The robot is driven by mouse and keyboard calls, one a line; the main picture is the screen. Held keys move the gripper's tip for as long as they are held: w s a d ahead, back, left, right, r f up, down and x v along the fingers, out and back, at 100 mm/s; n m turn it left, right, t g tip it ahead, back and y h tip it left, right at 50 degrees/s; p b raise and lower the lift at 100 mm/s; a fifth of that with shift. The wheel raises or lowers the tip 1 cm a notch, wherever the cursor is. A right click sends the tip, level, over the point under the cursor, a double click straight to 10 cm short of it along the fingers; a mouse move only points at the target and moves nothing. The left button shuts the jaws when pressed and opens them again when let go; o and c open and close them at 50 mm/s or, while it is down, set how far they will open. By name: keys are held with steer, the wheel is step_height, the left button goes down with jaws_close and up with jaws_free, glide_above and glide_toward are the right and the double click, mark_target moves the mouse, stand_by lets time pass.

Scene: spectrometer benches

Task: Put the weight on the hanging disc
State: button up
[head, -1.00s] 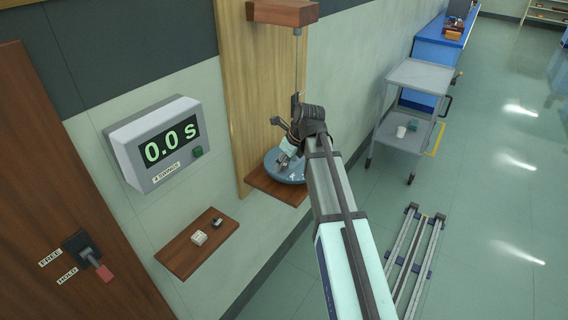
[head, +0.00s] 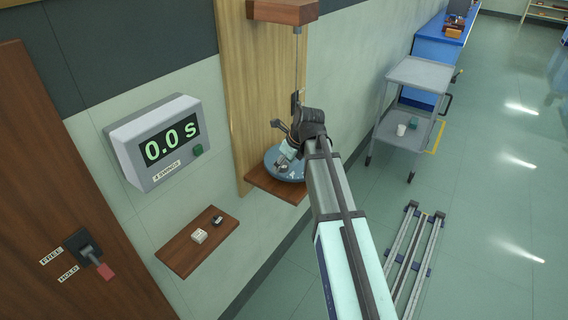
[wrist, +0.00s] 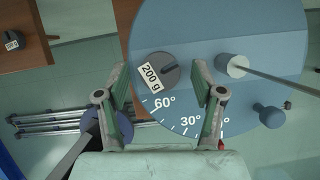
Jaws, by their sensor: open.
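The blue-grey hanging disc (head: 293,177) hangs on a thin rod from a wooden bracket (head: 283,11) in the head view. In the wrist view the disc (wrist: 270,28) fills the upper right, with degree marks along its edge. A dark round weight (wrist: 170,70) labelled 200 g lies on the disc, left of the pale central hub (wrist: 232,66). My gripper (wrist: 162,68) is open, with its fingers on either side of the weight and a gap at the right finger. In the head view my gripper (head: 284,158) is over the disc and partly hides it.
A timer (head: 160,145) reads 0.0 s. A FREE/HOLD lever (head: 88,254) is on the left. A blue knob (wrist: 270,115) stands on the disc.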

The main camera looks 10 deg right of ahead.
steer(key=b+v, duration=0.2)
steer(key=v, duration=1)
steer(key=shift+d, duration=0.1)
